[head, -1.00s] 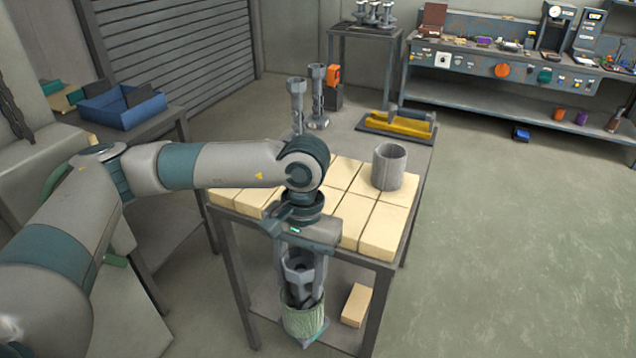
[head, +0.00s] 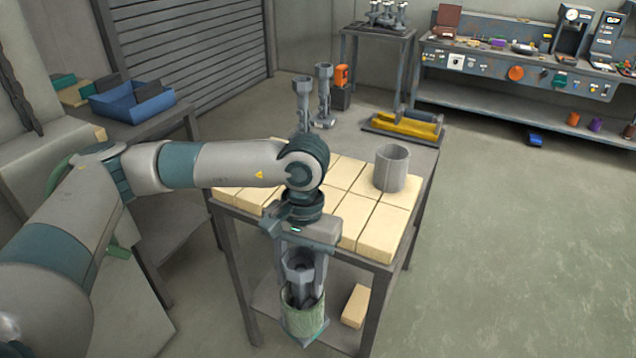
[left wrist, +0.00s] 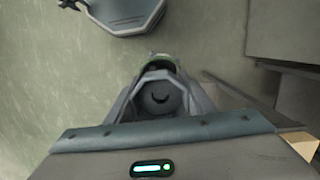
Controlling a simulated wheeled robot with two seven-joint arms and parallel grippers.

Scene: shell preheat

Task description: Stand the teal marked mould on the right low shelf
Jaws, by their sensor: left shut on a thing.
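My left gripper (head: 303,300) points down in front of the brick-topped table and is shut on a greenish cylindrical mould (head: 302,320). The mould hangs upright at the fingertips, with a teal patch near its lower edge. In the left wrist view the mould (left wrist: 160,64) shows only as a small green rim beyond the fingers. The low shelf (head: 268,300) under the table is partly hidden behind the gripper and mould. My right gripper is not in view.
A grey cylinder (head: 391,168) stands on the pale bricks (head: 365,232) on the table top. One loose brick (head: 355,306) lies on the low shelf at right. The table's front legs (head: 376,312) flank the shelf opening. Open floor (head: 500,260) lies to the right.

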